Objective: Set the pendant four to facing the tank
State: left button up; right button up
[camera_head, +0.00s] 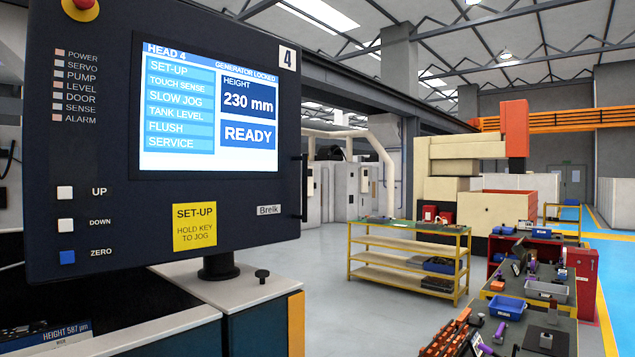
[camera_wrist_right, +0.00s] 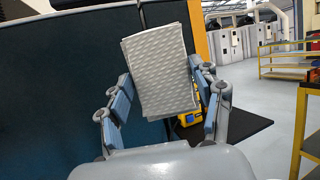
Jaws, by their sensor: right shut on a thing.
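Pendant four (camera_head: 165,130) is a large dark control box at the left of the head view, marked 4. Its lit screen (camera_head: 208,108) faces me and reads HEAD 4, SET-UP, 230 mm and READY. A dark bar handle (camera_head: 304,187) runs along its right edge. It stands on a short black neck (camera_head: 219,266) above a white-topped cabinet, with a small black knob (camera_head: 262,274) beside it. My right gripper (camera_wrist_right: 158,80) is shut on a pale grey, dimpled, cloth-like piece (camera_wrist_right: 155,75) in the right wrist view. My left gripper is not in view.
A yellow-framed shelf cart (camera_head: 410,255) stands on open grey floor right of the pendant. Workbenches with blue bins (camera_head: 507,307) and tools fill the lower right. A red and cream machine (camera_head: 465,155) stands behind. In the wrist view, a dark shelf (camera_wrist_right: 245,130) lies beyond my fingers.

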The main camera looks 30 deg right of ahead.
aim_at(173, 127)
jog(key=i+l, duration=0.1)
jog(key=l, duration=0.35)
jog(key=i+l, duration=0.1)
jog(key=l, duration=0.8)
jog(key=i+l, duration=0.15)
jog(key=l, duration=0.3)
jog(key=i+l, duration=0.1)
jog(key=l, duration=0.4)
jog(key=i+l, duration=0.1)
jog(key=l, duration=0.35)
